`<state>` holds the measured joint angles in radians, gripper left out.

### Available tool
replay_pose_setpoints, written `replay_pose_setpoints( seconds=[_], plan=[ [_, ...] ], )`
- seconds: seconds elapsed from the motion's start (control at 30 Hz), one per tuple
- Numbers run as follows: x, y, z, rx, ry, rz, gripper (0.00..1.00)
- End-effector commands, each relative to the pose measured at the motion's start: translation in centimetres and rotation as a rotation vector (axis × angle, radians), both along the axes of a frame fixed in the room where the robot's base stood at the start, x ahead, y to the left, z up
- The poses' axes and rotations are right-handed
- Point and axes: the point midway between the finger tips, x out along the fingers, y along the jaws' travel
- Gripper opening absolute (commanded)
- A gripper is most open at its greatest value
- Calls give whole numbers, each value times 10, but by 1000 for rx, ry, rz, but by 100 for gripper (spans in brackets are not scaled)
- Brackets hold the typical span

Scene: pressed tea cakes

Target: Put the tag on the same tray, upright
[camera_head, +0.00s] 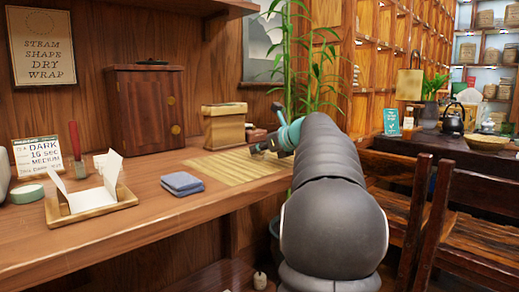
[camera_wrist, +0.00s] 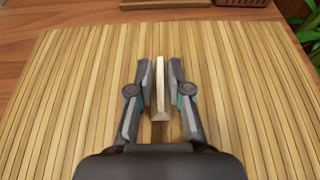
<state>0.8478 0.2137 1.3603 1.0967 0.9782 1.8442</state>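A thin pale upright piece, apparently the tag (camera_wrist: 160,82), stands edge-on to the wrist camera on a small wooden foot, over the slatted bamboo mat (camera_wrist: 70,100). My gripper (camera_wrist: 160,66) has one finger on each side of it; narrow gaps seem to show between the fingers and the tag, so it looks open around it. In the head view my gripper (camera_head: 262,148) is low over the far right part of the mat (camera_head: 225,172), and the tag cannot be made out there. A wooden tray (camera_head: 92,213) with folded white paper stands at the left of the counter.
A folded blue cloth (camera_head: 182,183) lies at the mat's near left edge. A wooden box (camera_head: 224,127) stands behind the mat, beside a dark wooden cabinet (camera_head: 145,108). A wooden edge (camera_wrist: 165,3) and a dark woven item (camera_wrist: 243,3) lie beyond the mat in the wrist view.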

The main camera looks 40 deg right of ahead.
Motion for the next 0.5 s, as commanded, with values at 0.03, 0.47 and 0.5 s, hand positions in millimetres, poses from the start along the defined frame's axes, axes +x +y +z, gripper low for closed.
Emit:
replay_pose_setpoints(
  seconds=[0.03, 0.47, 0.5],
  plan=[
    [0, 0, 0, 0, 0, 0, 35],
    [-3, -1, 4, 0, -1, -1, 41],
    [-7, -1, 6, -1, -1, -2, 41]
  ],
)
